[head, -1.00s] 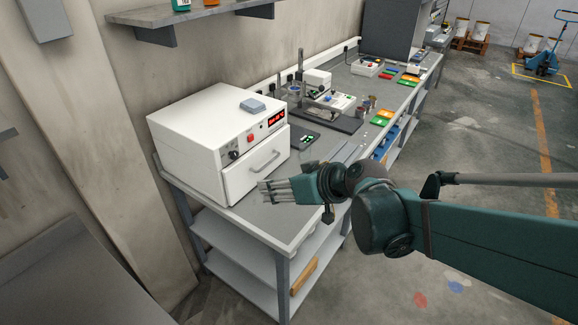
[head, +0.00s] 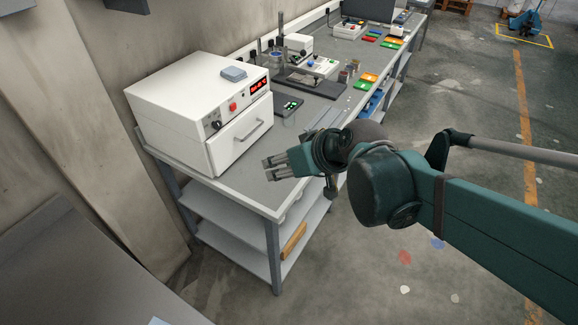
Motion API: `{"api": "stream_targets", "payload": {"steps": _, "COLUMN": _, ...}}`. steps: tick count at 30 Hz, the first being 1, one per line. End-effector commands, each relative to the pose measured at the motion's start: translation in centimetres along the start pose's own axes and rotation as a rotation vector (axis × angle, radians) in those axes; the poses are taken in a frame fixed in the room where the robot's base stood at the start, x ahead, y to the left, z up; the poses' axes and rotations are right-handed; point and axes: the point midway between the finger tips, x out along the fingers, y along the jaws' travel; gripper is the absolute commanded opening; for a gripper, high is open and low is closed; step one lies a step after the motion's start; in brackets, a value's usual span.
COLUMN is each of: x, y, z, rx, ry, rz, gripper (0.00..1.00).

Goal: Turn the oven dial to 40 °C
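The white oven (head: 165,115) stands on the near end of the bench. Its front panel carries a small dark dial (head: 216,125), a red button (head: 233,106) and a lit red display (head: 258,86). The display digits and the dial's setting are too small to read. Below the panel is the door with a metal handle (head: 248,131). My gripper (head: 267,170) is in front of the oven, to the right of and lower than the dial in the picture, apart from it. Its fingers point left towards the oven, with a gap between them, and hold nothing.
A grey-blue block (head: 233,74) lies on the oven top. Behind the oven stand a small dark device (head: 289,104) and a stand on a dark base (head: 312,83). Coloured trays (head: 362,86) lie farther along the bench. The bench top (head: 246,190) before the oven is clear.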

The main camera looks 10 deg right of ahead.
Motion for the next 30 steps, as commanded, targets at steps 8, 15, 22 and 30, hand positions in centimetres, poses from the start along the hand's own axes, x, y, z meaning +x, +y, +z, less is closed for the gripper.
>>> {"api": "stream_targets", "payload": {"steps": 8, "x": -1.4, "y": 0.5, "z": 0.9, "rx": 0.021, "ry": -0.024, "rz": 0.039, "gripper": 0.34}}
{"api": "stream_targets", "payload": {"steps": 15, "x": -1.8, "y": 0.7, "z": 1.2, "rx": 0.029, "ry": -0.031, "rz": 0.052, "gripper": 0.34}}
{"api": "stream_targets", "payload": {"steps": 22, "x": -1.8, "y": 0.7, "z": 1.2, "rx": 0.029, "ry": -0.031, "rz": 0.052, "gripper": 0.34}}
{"api": "stream_targets", "payload": {"steps": 30, "x": -1.8, "y": 0.7, "z": 1.2, "rx": 0.029, "ry": -0.031, "rz": 0.052, "gripper": 0.34}}
